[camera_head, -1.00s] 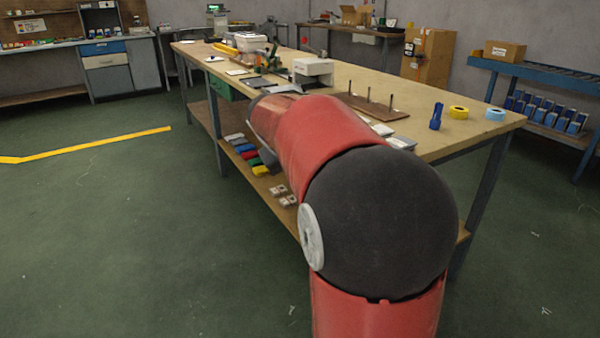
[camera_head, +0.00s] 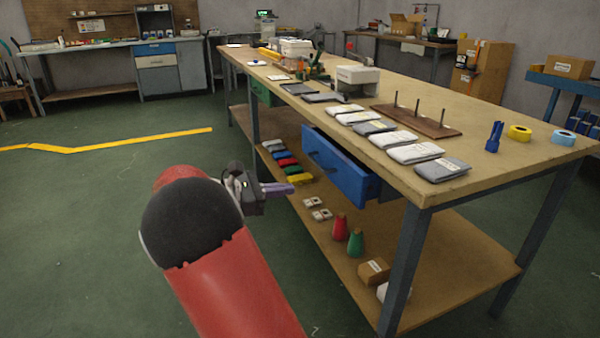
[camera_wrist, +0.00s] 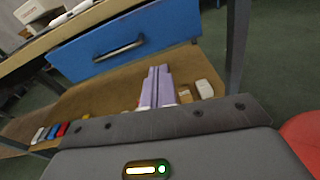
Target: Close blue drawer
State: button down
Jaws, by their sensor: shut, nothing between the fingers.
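The blue drawer (camera_head: 335,168) under the near part of the workbench stands pulled out past the bench's left edge. Its front and grey bar handle (camera_wrist: 120,50) show large in the wrist view, where the drawer front (camera_wrist: 165,28) lies above the fingers. My gripper (camera_head: 284,189) is shut and empty, its purple fingers side by side. It is left of the drawer front and a little lower in the head view, apart from it. In the wrist view the fingers (camera_wrist: 157,84) point toward the area just below the drawer.
The lower shelf (camera_head: 335,262) holds red and green cones and a small box (camera_head: 373,271). A bench leg (camera_head: 405,265) stands at the near corner. Green floor at left is free.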

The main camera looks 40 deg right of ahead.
jog(key=w+a+n+h, duration=0.1)
send_near(339, 172)
jog(key=shift+n, duration=0.3)
jog(key=x, duration=0.6)
jog(key=shift+s+d+f, duration=0.1)
jog(key=shift+d+f, duration=0.1)
jog(key=shift+d, duration=0.15)
jog(key=shift+p+x, duration=0.3)
jog(key=shift+x, duration=1.85)
jog(key=shift+r, duration=0.15)
